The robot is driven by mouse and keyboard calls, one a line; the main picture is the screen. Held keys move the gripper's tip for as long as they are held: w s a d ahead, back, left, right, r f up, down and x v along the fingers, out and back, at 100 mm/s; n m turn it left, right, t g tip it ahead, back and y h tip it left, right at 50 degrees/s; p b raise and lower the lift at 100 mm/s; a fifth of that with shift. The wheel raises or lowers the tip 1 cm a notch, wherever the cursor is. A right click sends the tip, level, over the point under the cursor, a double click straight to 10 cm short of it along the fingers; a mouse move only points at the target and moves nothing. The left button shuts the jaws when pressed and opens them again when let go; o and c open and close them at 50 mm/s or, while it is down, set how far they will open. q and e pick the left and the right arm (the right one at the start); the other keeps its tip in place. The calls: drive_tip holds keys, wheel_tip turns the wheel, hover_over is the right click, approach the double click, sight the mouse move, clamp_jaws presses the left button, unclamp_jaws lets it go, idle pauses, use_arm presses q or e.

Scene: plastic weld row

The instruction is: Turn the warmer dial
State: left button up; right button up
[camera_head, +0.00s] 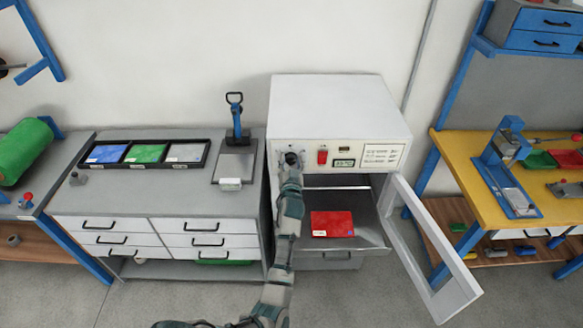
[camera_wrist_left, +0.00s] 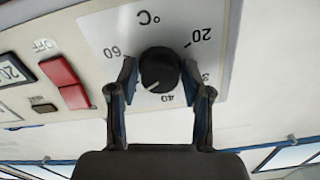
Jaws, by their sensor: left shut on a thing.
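The white warmer (camera_head: 340,100) stands at the centre of the head view with its door (camera_head: 432,245) open to the right. Its black dial (camera_wrist_left: 159,70) sits on a white plate marked in °C, with 20, 40 and 60 readable in the left wrist view. The dial shows small in the head view (camera_head: 291,158). My left gripper (camera_wrist_left: 160,78) has a finger on each side of the dial and is shut on it. The fingers partly hide the scale. My right gripper is not in view.
A red packet (camera_head: 332,224) lies on the tray inside the warmer. A red switch (camera_wrist_left: 64,80) and a small display are beside the dial. A grey bench (camera_head: 160,195) with a tray of coloured packets stands left. A yellow table (camera_head: 470,165) stands right, beyond the open door.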

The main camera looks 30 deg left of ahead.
use_arm(q)
drive_tip(key=shift+f, duration=0.1)
drive_tip(key=o, duration=1.2)
drive_tip(key=shift+d, duration=0.1)
drive_tip(key=shift+c, duration=0.2)
drive_tip(key=v, duration=1.2)
